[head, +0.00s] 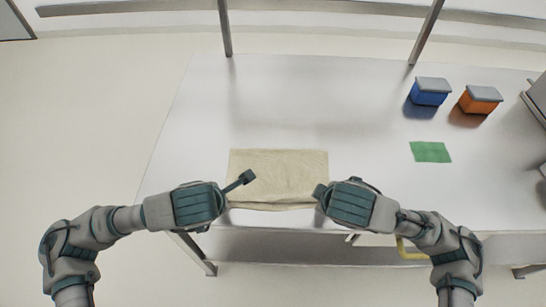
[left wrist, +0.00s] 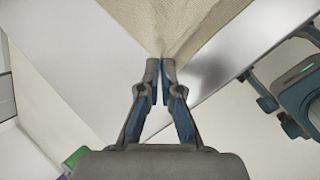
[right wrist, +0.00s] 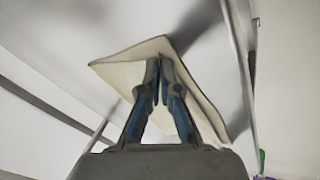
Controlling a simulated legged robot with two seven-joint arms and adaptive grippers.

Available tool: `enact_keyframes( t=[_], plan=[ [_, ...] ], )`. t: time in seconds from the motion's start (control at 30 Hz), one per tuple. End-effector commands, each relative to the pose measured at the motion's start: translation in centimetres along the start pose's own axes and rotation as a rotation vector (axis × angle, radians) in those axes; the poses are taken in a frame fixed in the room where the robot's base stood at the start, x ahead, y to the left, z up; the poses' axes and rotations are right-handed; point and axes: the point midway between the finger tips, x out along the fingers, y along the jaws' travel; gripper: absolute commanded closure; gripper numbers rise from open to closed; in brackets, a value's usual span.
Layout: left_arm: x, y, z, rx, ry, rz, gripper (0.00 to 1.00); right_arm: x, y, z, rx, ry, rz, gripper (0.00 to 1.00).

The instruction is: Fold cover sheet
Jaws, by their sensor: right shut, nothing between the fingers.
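The beige cover sheet (head: 280,170) lies at the front edge of the table, with more than one layer showing along its near side. My left gripper (head: 246,178) is at its left part. In the left wrist view the fingertips (left wrist: 161,62) are close together where the sheet (left wrist: 165,22) narrows to a corner; whether cloth is between them is unclear. My right gripper (head: 319,191) is at the sheet's right edge. In the right wrist view its fingers (right wrist: 158,62) are shut and empty in front of the sheet (right wrist: 120,68).
A blue bin (head: 429,97) and an orange bin (head: 478,104), both with grey tops, stand at the right back. A green sheet (head: 430,152) lies in front of them. The table (head: 290,110) behind the cover sheet is clear. Posts (head: 225,28) rise at its back.

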Motion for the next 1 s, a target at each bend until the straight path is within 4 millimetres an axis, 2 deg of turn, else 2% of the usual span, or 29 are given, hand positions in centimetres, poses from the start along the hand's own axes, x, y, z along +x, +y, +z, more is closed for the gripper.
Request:
enact_keyframes(
  t=[0.03, 0.17, 0.2, 0.57, 0.77, 1.0],
  plan=[
    [0.0, 0.0, 0.0, 0.0, 0.0, 0.0, 0.87, 0.0, 0.0, 0.0, 0.0, -0.001, 0.0, 0.89],
    [0.1, 0.0, 0.0, 0.0, 0.001, -0.001, 0.55, 0.1, 0.0, 0.0, 0.0, -0.001, -0.001, 0.57],
    [0.1, 0.0, 0.0, 0.0, 0.001, -0.001, 0.54, 0.1, 0.0, 0.0, 0.0, -0.001, -0.001, 0.54],
    [-0.3, 0.0, 0.0, 0.0, 0.001, -0.001, 0.54, -0.3, 0.1, 0.0, -0.001, -0.001, 0.0, 0.54],
    [-3.6, 0.4, 0.3, 0.001, -0.003, 0.002, 0.54, -3.7, 0.5, -0.2, -0.002, 0.001, 0.005, 0.54],
    [-7.8, -0.3, -0.1, 0.002, -0.003, 0.003, 0.54, -7.8, -0.2, 0.2, -0.002, 0.002, 0.004, 0.54]
  ],
)
